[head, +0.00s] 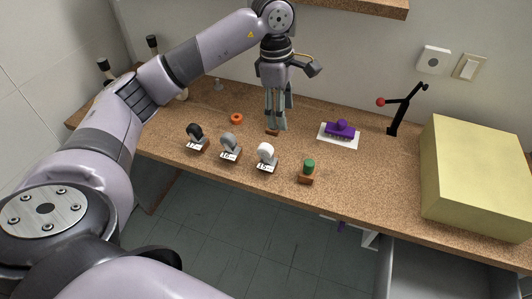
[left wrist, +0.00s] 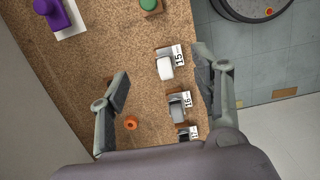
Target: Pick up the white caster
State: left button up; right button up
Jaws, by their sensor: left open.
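The white caster (head: 265,152) stands in a small brown holder with a number label near the table's front edge. It also shows in the left wrist view (left wrist: 165,69), between the lines of my two fingers and closer to the right one. My left gripper (head: 276,124) points down above the table, behind the white caster in the head view, open and empty. It also shows in the left wrist view (left wrist: 162,82) with its fingers wide apart. The grey caster (head: 230,142) and black caster (head: 196,132) stand to the left in similar holders. My right gripper is not in view.
A green piece (head: 308,165) on a brown block stands right of the white caster. An orange ring (head: 236,118), a purple object (head: 341,128) on a white sheet, a black stand with a red ball (head: 394,124) and a big yellow box (head: 478,175) are also on the table.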

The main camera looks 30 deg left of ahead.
pick_arm(q)
jog(key=y, duration=0.2)
send_over(266, 146)
notch_tip(266, 146, down, 10)
jog(key=p, duration=0.3)
jog(key=shift+d+r, duration=0.15)
jog(key=shift+r, duration=0.1)
jog(key=shift+f, duration=0.55)
jog(key=shift+f+p, duration=0.35)
jog(key=shift+p, duration=0.15)
notch_tip(266, 146, down, 4)
jog(key=shift+r+p, duration=0.2)
jog(key=shift+p, duration=0.7)
jog(key=shift+f, duration=0.5)
jog(key=c, duration=1.3)
jog(key=shift+r, duration=0.1)
